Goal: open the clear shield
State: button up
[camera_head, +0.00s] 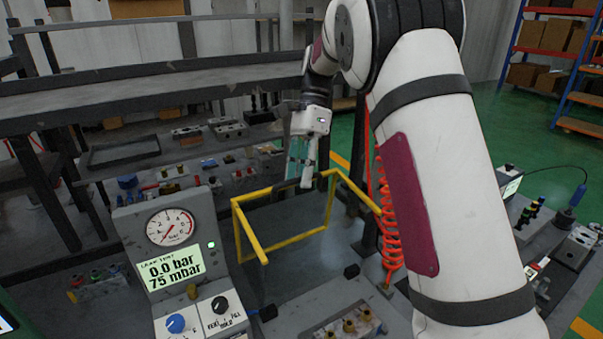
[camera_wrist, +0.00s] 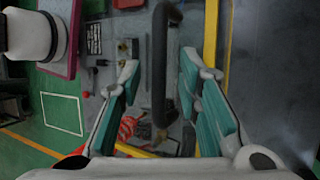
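The clear shield shows as a yellow frame (camera_head: 264,246) with a see-through face, standing on the grey bench right of the gauge panel. In the wrist view its yellow edge bar (camera_wrist: 223,60) runs beside my right-hand finger. A dark curved handle (camera_wrist: 160,65) appears between my two teal-padded fingers. My gripper (camera_head: 303,172) is at the back upper part of the yellow frame. In the wrist view my gripper (camera_wrist: 163,95) is open, with gaps on both sides of the handle. I cannot tell how deep the handle sits between the fingers.
A gauge panel (camera_head: 172,262) with dials and a readout stands left of the frame. Brass fittings (camera_head: 349,325) lie in front. A coiled orange hose (camera_head: 390,225) hangs on the right beside my arm. Shelving and a bench with loose parts (camera_head: 165,180) are behind.

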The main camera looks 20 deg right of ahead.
jog(key=v, duration=0.7)
jog(key=shift+w+d+r, duration=0.15)
jog(key=shift+r, duration=0.05)
dwell(0.5)
